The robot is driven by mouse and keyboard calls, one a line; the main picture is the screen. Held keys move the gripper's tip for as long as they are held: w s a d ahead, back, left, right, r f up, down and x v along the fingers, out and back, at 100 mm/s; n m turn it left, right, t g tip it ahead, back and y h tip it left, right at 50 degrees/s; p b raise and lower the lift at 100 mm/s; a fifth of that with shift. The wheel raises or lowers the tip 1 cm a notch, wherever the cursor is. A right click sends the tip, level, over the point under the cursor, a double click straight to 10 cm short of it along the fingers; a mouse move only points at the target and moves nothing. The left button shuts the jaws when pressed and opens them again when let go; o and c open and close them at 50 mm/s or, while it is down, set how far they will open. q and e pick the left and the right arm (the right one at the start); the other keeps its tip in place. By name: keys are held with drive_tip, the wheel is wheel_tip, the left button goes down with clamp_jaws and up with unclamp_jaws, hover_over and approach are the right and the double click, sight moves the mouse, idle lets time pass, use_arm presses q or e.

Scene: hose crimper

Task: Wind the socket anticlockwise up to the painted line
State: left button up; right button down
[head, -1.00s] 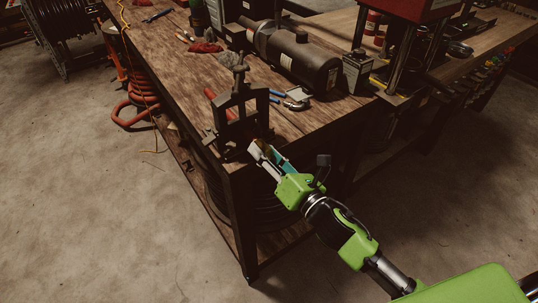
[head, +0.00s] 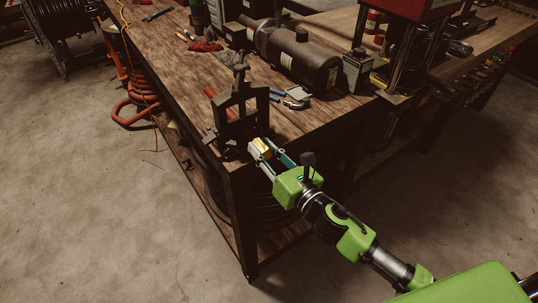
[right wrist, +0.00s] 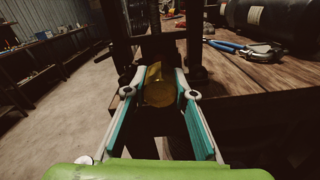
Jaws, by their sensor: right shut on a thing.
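The socket (right wrist: 158,93) is a round brass-coloured piece, seen end-on in the right wrist view between my right fingers. In the head view the socket (head: 262,147) shows as a small yellow patch at the front of a dark upright bench fixture (head: 240,108). My right gripper (head: 271,151) is shut on the socket, one finger on each side; it also fills the lower part of the right wrist view (right wrist: 160,97). I cannot make out the painted line. My left gripper is not in view.
The fixture stands on the corner of the wooden bench (head: 178,62). Blue-handled pliers (head: 281,97) and a large dark cylinder (head: 305,66) lie behind it. A red-topped press (head: 405,12) stands at the right.

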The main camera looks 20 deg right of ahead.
drive_tip(key=n, duration=1.2)
drive_tip(key=shift+w, duration=0.1)
drive_tip(key=n, duration=0.4)
drive_tip(key=shift+n, duration=0.4)
drive_tip(key=c, duration=1.8)
unclamp_jaws()
drive_tip(key=shift+c, duration=0.2)
drive_tip(key=shift+s, duration=0.2)
drive_tip(key=shift+v, duration=2.45)
